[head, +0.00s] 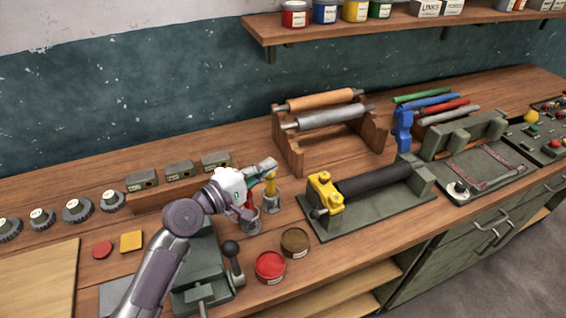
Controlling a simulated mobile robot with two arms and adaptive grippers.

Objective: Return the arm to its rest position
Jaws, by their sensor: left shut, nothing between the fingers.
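My left arm rises from the bottom left over the workbench (215,303). My left gripper (273,162) is shut and empty. The arm and hand hide part of a green vise (203,262) and the block row behind. My right gripper is not in view.
A roller rack (290,155) stands behind, and a green press bed with a black roller (375,180) is to the right. A red tin (270,267) and a brown tin (295,242) stand near the front edge. A shelf (400,24) of paint tins hangs above.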

